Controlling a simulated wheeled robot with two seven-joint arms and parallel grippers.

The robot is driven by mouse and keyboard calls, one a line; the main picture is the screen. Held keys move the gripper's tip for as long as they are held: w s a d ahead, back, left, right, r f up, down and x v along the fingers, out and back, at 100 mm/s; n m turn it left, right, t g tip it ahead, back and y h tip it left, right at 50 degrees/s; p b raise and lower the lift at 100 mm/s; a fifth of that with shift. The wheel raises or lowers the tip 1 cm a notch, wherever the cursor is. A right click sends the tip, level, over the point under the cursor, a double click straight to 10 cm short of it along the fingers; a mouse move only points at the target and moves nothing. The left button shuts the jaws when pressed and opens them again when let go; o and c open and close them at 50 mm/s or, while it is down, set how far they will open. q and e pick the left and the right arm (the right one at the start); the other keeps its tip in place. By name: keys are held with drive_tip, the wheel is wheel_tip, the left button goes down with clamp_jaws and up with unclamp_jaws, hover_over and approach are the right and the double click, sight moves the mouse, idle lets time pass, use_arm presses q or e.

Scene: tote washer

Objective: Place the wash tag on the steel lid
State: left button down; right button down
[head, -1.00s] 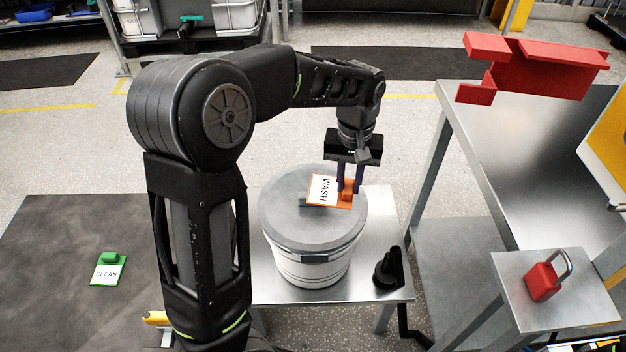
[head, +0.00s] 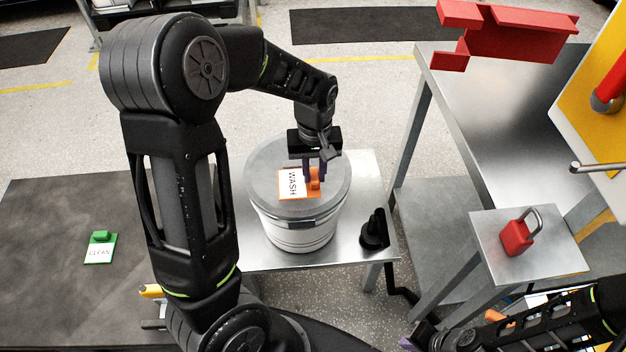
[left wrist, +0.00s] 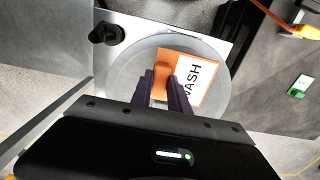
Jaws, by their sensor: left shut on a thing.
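The wash tag (head: 290,184) is a white card marked WASH with an orange edge and an orange grip block. The steel lid (head: 262,160) is round and grey, on top of a white drum. My left gripper (head: 314,182) points down over the lid, shut on the tag's orange block. The tag lies flat over the lid; whether it touches is hard to tell. The left wrist view also shows the tag (left wrist: 190,80) within the lid's outline (left wrist: 218,55). My right gripper (head: 418,340) is partly visible at the bottom edge; its jaw opening is unclear.
The drum (head: 295,232) stands on a small steel table (head: 362,175) beside a black clamp-like part (head: 373,232). A red padlock (head: 518,236) sits on a stand at right. A green CLEAN tag (head: 100,248) lies on the dark surface at left. A red bracket (head: 510,35) is at upper right.

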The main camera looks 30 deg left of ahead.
sight(314, 176)
use_arm(q)
drive_tip(key=shift+f, duration=1.9)
drive_tip(key=shift+f+b, duration=0.25)
drive_tip(key=shift+b, duration=0.05)
drive_tip(key=c, duration=1.3)
unclamp_jaws()
drive_tip(key=shift+r, duration=0.1)
drive_tip(key=shift+o, duration=0.2)
drive_tip(key=shift+r, duration=0.35)
wheel_tip(314, 176, up, 12)
drive_tip(key=shift+f+p, duration=0.15)
drive_tip(key=shift+p, duration=0.6)
